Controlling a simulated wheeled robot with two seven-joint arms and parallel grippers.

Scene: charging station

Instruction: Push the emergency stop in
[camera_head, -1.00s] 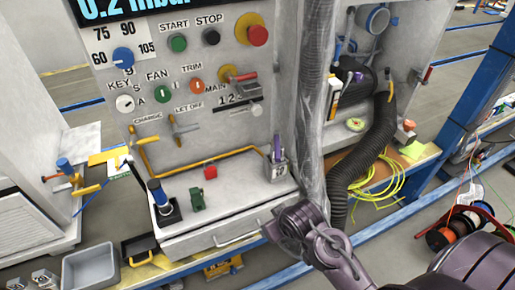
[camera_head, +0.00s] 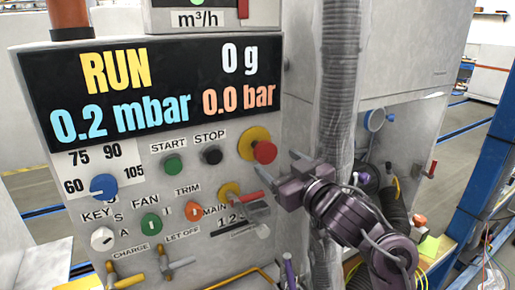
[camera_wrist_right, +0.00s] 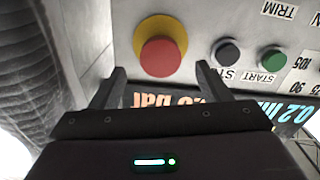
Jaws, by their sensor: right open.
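The emergency stop is a red mushroom button (camera_head: 265,152) on a yellow round base (camera_head: 246,143), at the right of the control panel in the head view. In the right wrist view the red button (camera_wrist_right: 160,57) is upside down, just beyond the fingers and roughly centred between them. My right gripper (camera_head: 277,175) is open and empty, just right of and below the button in the head view. Its two fingers also show in the right wrist view (camera_wrist_right: 160,85). I see no contact with the button. My left gripper is out of view.
A black stop button (camera_head: 211,155) and a green start button (camera_head: 173,164) sit left of the emergency stop. A red-handled main switch (camera_head: 240,197) is just below. A grey ribbed duct (camera_head: 338,90) runs vertically close to my right arm. The display (camera_head: 160,85) is above.

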